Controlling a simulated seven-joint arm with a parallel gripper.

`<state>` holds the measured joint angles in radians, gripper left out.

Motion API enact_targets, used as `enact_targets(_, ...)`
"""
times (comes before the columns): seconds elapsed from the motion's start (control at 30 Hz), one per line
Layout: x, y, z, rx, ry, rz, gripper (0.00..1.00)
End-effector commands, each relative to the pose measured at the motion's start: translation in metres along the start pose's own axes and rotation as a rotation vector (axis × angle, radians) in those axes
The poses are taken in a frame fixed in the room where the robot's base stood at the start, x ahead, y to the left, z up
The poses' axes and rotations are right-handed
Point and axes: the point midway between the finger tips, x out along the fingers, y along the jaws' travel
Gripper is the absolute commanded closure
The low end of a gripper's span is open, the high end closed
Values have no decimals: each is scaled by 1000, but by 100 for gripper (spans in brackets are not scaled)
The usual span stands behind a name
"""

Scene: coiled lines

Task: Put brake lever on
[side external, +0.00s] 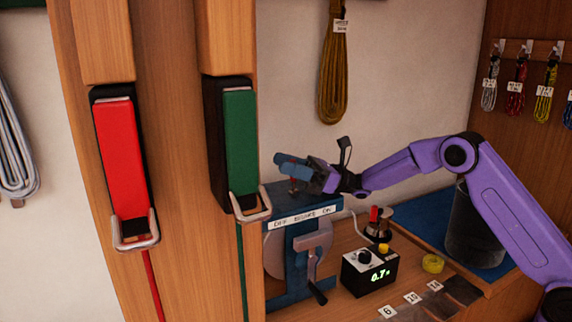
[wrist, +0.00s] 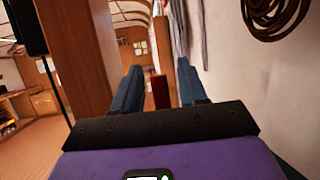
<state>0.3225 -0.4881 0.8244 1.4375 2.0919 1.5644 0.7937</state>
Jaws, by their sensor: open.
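The blue winch-like machine (side external: 285,290) stands on the bench and carries a white label strip (side external: 302,217) with OFF at its left end and ON at its right end. A small red upright piece (side external: 292,186), apparently the brake lever, shows just above the machine's top, mostly hidden by my gripper (side external: 284,167). Its exact position between OFF and ON is hard to tell. My gripper is open and reaches over the machine from the right. In the wrist view, a red block-like piece (wrist: 161,92) shows between my two blue fingers (wrist: 158,85), with gaps beside it.
A wooden post with a red clutch (side external: 120,160) and a green clutch (side external: 240,140) stands left of the machine. A black box with a lit display (side external: 369,272), a spool (side external: 378,228) and yellow tape (side external: 433,263) sit to its right. Coiled rope (side external: 333,75) hangs behind.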

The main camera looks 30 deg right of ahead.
Motion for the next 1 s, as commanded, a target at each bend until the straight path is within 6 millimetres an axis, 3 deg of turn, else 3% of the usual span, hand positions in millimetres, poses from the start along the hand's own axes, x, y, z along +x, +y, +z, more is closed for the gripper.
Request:
enact_targets(0.4, -76, -2, 30, -2, 0, -5, 58)
enact_targets(0.6, -103, -1, 41, -3, 0, -2, 58)
enact_targets(1.0, -116, -1, 46, -1, 0, 0, 58)
